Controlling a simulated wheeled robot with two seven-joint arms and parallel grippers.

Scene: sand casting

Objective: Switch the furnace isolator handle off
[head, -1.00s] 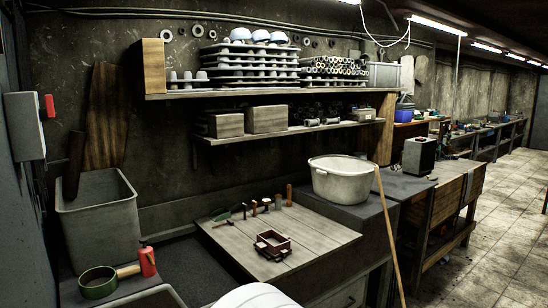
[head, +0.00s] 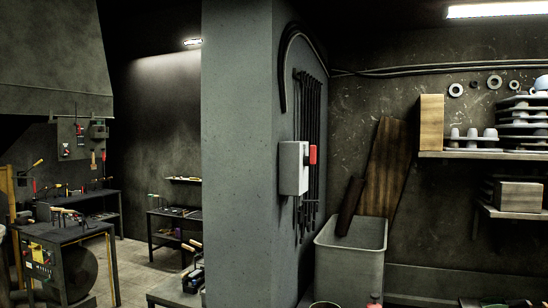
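A light grey isolator box (head: 292,169) is fixed to the side of a grey pillar in the middle of the head view. Its red handle (head: 312,155) sticks out on the right side of the box. The handle's on or off position cannot be told from here. Neither of my grippers is in view.
The grey pillar (head: 237,150) divides the view. Workbenches (head: 70,235) with tools stand at the left. Tiled floor (head: 140,262) shows between the benches.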

